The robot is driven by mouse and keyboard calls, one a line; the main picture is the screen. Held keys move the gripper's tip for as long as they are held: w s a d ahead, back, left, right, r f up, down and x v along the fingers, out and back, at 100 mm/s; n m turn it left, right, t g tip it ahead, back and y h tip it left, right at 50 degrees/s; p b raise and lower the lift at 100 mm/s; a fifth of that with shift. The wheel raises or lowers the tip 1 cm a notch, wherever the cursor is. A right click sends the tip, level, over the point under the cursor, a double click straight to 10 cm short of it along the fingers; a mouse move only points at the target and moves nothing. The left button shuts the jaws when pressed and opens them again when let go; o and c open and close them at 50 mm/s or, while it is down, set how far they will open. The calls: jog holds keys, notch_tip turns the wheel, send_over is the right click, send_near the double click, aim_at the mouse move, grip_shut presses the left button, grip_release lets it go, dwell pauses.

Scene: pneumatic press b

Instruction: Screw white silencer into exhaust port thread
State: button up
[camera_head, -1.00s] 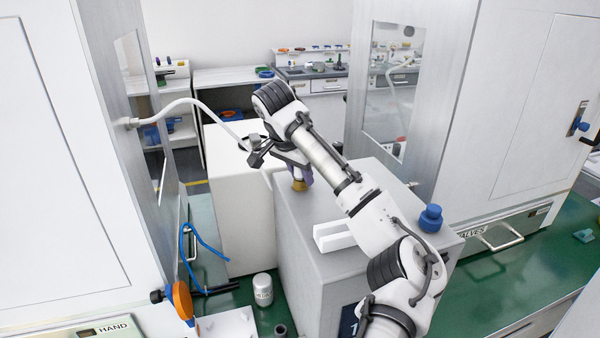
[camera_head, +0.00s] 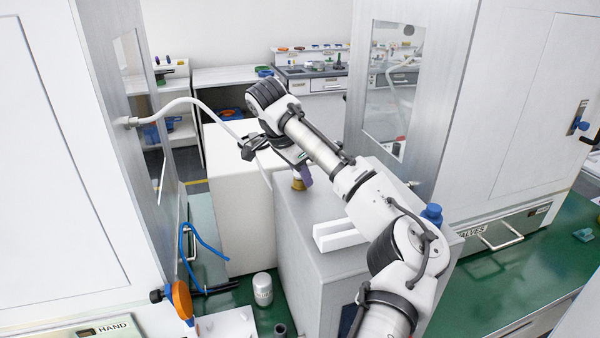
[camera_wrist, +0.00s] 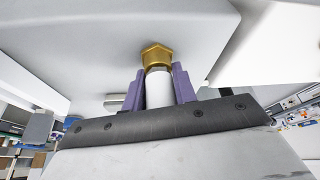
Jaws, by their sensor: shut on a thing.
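The white silencer (camera_wrist: 158,90) stands between my gripper's two purple fingers in the wrist view. My gripper (camera_wrist: 164,80) is shut on it. A brass hex piece (camera_wrist: 156,57) sits at the silencer's end, against a pale grey surface. I cannot tell whether the brass belongs to the silencer or to the port. In the head view the brass piece (camera_head: 298,185) shows at the top of the grey box (camera_head: 310,250), with my gripper (camera_head: 304,175) just above it. The exhaust port thread itself is hidden, so how deep the silencer sits cannot be seen.
A white block (camera_head: 340,236) lies on the grey box, and a blue knob (camera_head: 432,213) is partly behind my arm. A white can (camera_head: 262,289) stands on the green bench left of the box.

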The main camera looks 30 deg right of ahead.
jog(key=o, duration=1)
jog(key=shift+s+d, duration=0.3)
jog(key=shift+d, duration=0.1)
jog(key=shift+w+a+r, duration=0.1)
jog(key=shift+w+a, duration=0.1)
jog(key=shift+a, duration=0.05)
jog(key=v, duration=1.1)
jog(key=shift+a+r, duration=0.15)
jog(key=shift+r, duration=0.2)
